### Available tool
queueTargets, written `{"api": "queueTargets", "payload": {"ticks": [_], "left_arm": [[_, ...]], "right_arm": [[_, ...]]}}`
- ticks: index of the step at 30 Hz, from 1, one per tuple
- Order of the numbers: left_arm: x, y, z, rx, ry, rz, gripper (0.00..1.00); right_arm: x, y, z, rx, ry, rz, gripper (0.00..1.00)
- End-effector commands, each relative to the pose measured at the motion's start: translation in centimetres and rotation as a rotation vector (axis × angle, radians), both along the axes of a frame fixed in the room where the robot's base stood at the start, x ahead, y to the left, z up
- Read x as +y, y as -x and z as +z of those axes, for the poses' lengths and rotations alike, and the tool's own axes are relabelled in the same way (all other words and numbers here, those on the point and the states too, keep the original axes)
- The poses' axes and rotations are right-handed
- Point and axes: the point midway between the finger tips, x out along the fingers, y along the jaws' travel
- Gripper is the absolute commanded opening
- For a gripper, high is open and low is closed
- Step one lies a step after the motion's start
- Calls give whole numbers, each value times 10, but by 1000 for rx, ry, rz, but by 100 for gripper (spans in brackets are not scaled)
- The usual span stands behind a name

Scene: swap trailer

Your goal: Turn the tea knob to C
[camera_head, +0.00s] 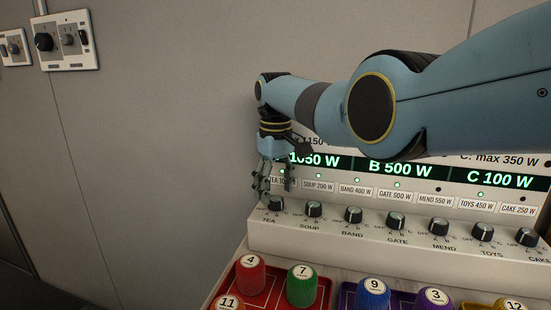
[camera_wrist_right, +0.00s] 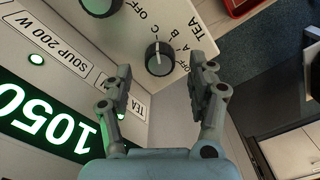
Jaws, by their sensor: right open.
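The tea knob (camera_head: 276,204) is a black dial with a white line, at the left end of the white sloped panel (camera_head: 330,235). My right gripper (camera_head: 276,184) is open and empty just above the knob. In the wrist view its fingers (camera_wrist_right: 165,68) stand apart, one toward each side of the knob; no contact is visible. My left gripper is out of view.
Similar knobs, such as the soup knob (camera_head: 313,209), continue to the right. The lit display (camera_head: 400,168) behind reads 1050 W, B 500 W and C 100 W. A red tray (camera_head: 262,299) with numbered spools stands in front.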

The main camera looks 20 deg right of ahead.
Motion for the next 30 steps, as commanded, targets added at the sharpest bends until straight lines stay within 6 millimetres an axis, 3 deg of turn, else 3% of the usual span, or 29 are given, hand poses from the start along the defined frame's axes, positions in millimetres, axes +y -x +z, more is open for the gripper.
{"api": "queueTargets", "payload": {"ticks": [6, 12, 30], "left_arm": [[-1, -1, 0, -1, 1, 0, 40], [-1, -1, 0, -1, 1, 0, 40], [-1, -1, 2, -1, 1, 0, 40]], "right_arm": [[0, -1, 54, -5, -1, 0, 58], [0, -1, 86, -2, 0, 1, 58], [0, -1, 98, -1, 0, 1, 58]]}}
